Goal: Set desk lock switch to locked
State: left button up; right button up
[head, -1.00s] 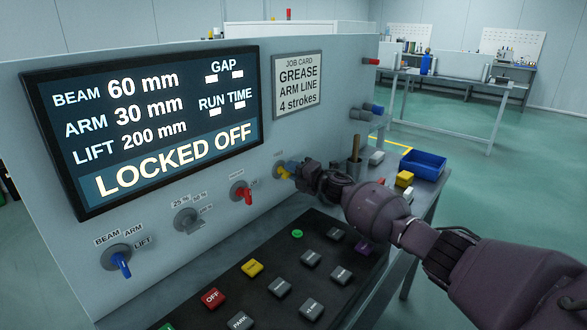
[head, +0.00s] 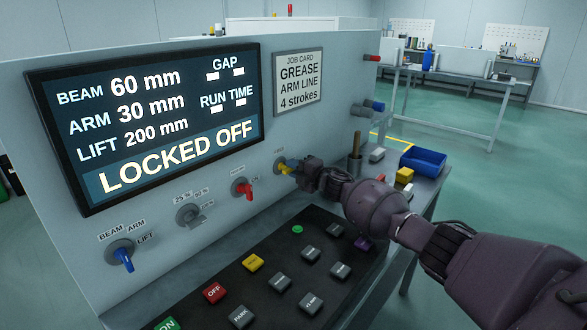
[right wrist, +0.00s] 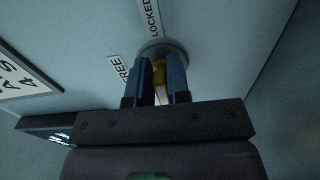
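The yellow lock switch (head: 282,167) is the far-right knob in the row on the grey panel's face. My right gripper (head: 291,168) is at it. In the right wrist view the yellow lever (right wrist: 159,73) stands between the two blue fingers of my right gripper (right wrist: 157,88), which are close together around it. A "LOCKED" label (right wrist: 153,18) is above the knob and a "FREE" label (right wrist: 118,68) is to its left. The lever's exact angle is partly hidden by the fingers. The display (head: 165,120) reads "LOCKED OFF". My left gripper is not in view.
A red switch (head: 248,191), a grey switch (head: 195,218) and a blue switch (head: 123,258) are left of the lock switch. A sloped black button board (head: 325,268) lies below my right arm. A blue bin (head: 424,161) sits on the desk to the right.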

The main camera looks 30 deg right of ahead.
jog(key=o, duration=0.4)
jog(key=p+v, duration=0.2)
jog(key=v, duration=0.9)
jog(key=shift+p, duration=0.35)
jog(key=shift+w, duration=0.1)
